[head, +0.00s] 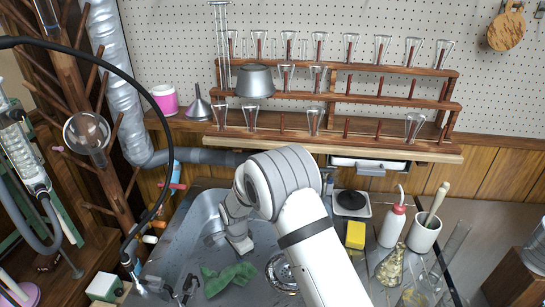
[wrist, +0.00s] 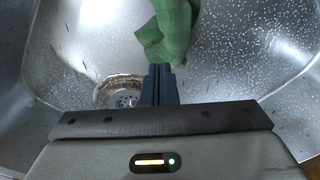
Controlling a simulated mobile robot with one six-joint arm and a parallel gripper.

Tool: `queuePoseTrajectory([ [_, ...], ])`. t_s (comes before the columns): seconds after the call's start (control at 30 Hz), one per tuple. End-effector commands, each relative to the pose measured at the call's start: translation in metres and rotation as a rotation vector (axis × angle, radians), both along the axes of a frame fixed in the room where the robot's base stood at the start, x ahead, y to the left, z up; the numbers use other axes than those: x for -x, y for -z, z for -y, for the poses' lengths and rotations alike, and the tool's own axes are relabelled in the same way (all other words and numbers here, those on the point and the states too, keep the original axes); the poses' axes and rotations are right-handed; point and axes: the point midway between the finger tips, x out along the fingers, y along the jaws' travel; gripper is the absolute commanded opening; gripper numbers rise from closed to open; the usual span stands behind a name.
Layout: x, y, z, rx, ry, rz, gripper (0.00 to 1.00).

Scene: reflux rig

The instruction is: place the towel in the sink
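The green checked towel (head: 229,279) lies crumpled on the floor of the metal sink (head: 187,262) in the head view. It also shows at the top of the wrist view (wrist: 175,27), just beyond the fingertips. My gripper (head: 240,247) is down in the sink, behind the towel in the head view. In the wrist view my gripper's dark fingers (wrist: 159,72) are together, with no towel visible between them. I cannot tell whether the tips touch the towel. The drain (wrist: 122,97) shows left of the fingers.
A faucet (head: 180,290) stands at the sink's front left. A wooden glassware rack (head: 390,101) stands behind. A black hose (head: 122,66) arches at left.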

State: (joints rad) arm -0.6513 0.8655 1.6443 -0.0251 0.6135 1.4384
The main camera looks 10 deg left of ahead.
Motion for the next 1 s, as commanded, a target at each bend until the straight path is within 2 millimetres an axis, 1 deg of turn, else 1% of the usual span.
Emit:
queuePoseTrajectory([
  [0.07,0.000,0.000,0.000,0.000,0.000,0.000,0.00],
  [0.17,-0.006,-0.026,0.015,-0.007,-0.023,0.011,0.00],
  [0.27,-0.010,-0.067,0.045,-0.012,-0.071,0.024,0.00],
  [0.3,-0.011,-0.086,0.059,-0.015,-0.096,0.031,0.00],
  [0.33,-0.011,-0.100,0.070,-0.016,-0.115,0.037,0.00],
  [0.37,-0.010,-0.113,0.082,-0.016,-0.136,0.042,0.00],
  [0.4,-0.007,-0.130,0.096,-0.016,-0.162,0.048,0.00],
  [0.47,-0.002,-0.155,0.119,-0.016,-0.202,0.059,0.00],
  [0.5,0.002,-0.170,0.134,-0.016,-0.228,0.065,0.00],
  [0.57,0.010,-0.192,0.156,-0.014,-0.267,0.076,0.00],
  [0.6,0.017,-0.206,0.171,-0.012,-0.293,0.083,0.00],
  [0.67,0.028,-0.225,0.192,-0.008,-0.332,0.093,0.00],
  [0.7,0.037,-0.238,0.206,-0.005,-0.359,0.101,0.00],
  [0.8,0.061,-0.264,0.239,0.004,-0.425,0.118,0.00],
  [0.87,0.078,-0.278,0.257,0.012,-0.464,0.129,0.00],
  [0.9,0.090,-0.286,0.269,0.016,-0.491,0.135,0.00],
  [0.97,0.108,-0.297,0.285,0.026,-0.530,0.146,0.00],
  [1.0,0.120,-0.304,0.295,0.032,-0.555,0.153,0.00],
])
